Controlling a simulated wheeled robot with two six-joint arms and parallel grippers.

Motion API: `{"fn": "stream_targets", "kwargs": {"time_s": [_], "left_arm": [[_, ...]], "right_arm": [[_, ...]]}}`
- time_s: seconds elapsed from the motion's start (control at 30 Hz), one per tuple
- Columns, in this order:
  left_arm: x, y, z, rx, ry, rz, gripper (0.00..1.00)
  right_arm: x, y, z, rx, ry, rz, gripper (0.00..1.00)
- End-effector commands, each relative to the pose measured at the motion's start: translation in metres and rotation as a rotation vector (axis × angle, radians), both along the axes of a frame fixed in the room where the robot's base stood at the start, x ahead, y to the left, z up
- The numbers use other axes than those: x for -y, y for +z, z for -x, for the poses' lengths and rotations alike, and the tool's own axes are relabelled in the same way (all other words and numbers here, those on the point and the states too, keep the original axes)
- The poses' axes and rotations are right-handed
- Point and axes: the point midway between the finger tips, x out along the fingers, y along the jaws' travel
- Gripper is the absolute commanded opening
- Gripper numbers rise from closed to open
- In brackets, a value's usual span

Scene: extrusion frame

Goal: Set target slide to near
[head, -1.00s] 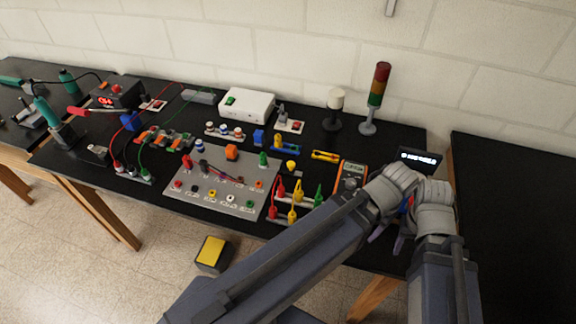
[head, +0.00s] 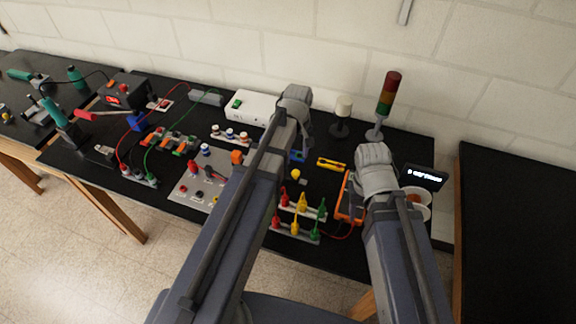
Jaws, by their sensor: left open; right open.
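Nothing in view is marked as the target slide, and I cannot tell which part it is. A yellow bar (head: 332,163) with dark marks lies on the black bench, right of centre. A blue part (head: 297,157) shows left of it, partly covered by my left arm. My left arm reaches up from the bottom over the grey jack panel (head: 188,192), its wrist near the white box. My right arm rises at the right, its wrist above the orange multimeter. The jaws of both grippers are hidden behind my own arms, so I see nothing held.
Red, yellow and green levers (head: 297,229) stand at the front edge, left of the multimeter (head: 348,203). A signal tower (head: 386,100), a white-topped lamp (head: 341,110) and a white box (head: 246,107) stand behind. A small display (head: 424,177) is at right.

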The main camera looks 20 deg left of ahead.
Motion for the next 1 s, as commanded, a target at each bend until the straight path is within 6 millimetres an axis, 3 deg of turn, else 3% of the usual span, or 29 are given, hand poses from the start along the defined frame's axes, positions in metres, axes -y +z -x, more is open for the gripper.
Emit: {"fn": "stream_targets", "kwargs": {"time_s": [0.27,0.8,1.0], "left_arm": [[0.0,-0.012,0.0,0.0,-0.003,0.0,0.64],[0.0,-0.073,0.0,0.0,-0.005,0.0,0.64],[0.0,-0.079,0.0,0.0,-0.005,0.0,0.64]], "right_arm": [[0.0,-0.012,0.0,0.0,0.0,0.0,0.5],[0.0,-0.073,0.0,0.0,-0.002,0.0,0.5],[0.0,-0.079,0.0,0.0,-0.002,0.0,0.5]]}}
